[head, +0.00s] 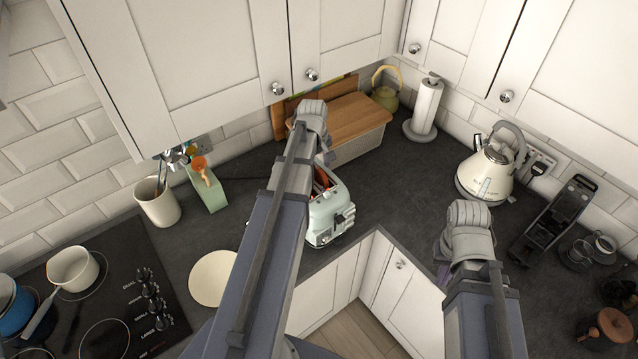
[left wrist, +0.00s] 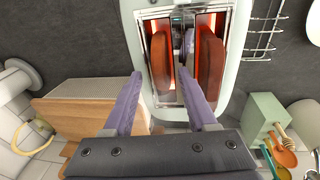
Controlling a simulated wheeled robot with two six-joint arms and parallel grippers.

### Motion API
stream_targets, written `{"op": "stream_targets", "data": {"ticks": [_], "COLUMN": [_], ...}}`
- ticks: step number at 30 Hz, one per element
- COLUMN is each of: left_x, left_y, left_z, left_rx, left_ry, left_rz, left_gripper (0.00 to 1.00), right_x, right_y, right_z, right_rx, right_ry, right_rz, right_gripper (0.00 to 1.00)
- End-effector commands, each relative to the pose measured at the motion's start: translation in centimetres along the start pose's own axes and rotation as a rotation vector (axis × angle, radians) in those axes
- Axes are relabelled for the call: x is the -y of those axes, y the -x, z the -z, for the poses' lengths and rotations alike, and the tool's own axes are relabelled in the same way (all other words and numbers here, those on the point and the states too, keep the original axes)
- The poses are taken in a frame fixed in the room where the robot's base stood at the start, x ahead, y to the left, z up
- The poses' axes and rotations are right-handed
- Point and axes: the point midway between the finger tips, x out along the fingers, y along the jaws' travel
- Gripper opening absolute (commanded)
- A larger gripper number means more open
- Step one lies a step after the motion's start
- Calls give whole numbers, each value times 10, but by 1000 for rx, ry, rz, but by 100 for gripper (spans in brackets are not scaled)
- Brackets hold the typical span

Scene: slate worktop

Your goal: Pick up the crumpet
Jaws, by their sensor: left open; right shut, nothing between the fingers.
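The pale toaster (head: 330,215) stands on the worktop under my left arm. In the left wrist view the toaster (left wrist: 238,45) has two glowing slots. A brown, round-edged slice stands upright in each: one in the left slot (left wrist: 160,62), one in the right slot (left wrist: 209,66). They look like crumpets or bread; I cannot tell which is which. My left gripper (left wrist: 160,74) is open above the toaster, its fingertips on either side of the left slice and not closed on it. In the head view its fingers are mostly hidden by my wrist. My right gripper (head: 443,250) is shut and empty, over the worktop at right.
A bread bin with wooden lid (head: 352,120) stands behind the toaster. A round cream plate (head: 213,278) lies left of it, by the hob (head: 125,318). A green utensil block (head: 207,190) is at left, a kettle (head: 488,172) at right. Upper cupboards overhang the back.

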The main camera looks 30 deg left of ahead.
Motion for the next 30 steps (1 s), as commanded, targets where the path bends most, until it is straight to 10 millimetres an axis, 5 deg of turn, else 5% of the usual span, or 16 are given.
{"op": "stream_targets", "data": {"ticks": [6, 21, 30], "left_x": [0, 0, 0], "left_y": [1, 1, 1], "left_z": [0, 0, 0], "left_rx": [0, 0, 0], "left_ry": [0, 0, 0], "left_rz": [0, 0, 0], "left_gripper": [55, 0, 0], "right_x": [0, 0, 0], "right_y": [1, 1, 1], "right_z": [0, 0, 0], "right_rx": [0, 0, 0], "right_ry": [0, 0, 0], "right_rz": [0, 0, 0], "right_gripper": [0, 0, 0]}}
